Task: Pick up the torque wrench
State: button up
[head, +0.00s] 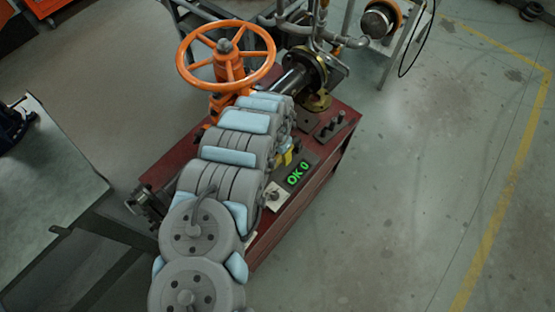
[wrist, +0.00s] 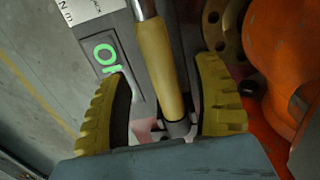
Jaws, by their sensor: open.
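In the wrist view the torque wrench (wrist: 160,70) has a yellow-tan grip, a metal shaft at the top and a dark grey end at the bottom. My gripper (wrist: 164,80) is open, with one ribbed yellow finger on each side of the wrench grip. Gaps show between the grip and both fingers. How deep the grip sits between them is hard to tell. In the head view my arm hides most of the wrench and the gripper.
A grey panel with a green "OK 0" display (head: 298,173) lies beside the wrench on the red bench (head: 300,212). The orange valve handwheel (head: 226,58) stands close by. Its orange body (wrist: 285,75) is near the right finger. The floor to the right is clear.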

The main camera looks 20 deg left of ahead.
aim_at(277, 158)
jog(key=shift+s+f, duration=0.15)
jog(key=shift+f, duration=1.85)
grip_shut()
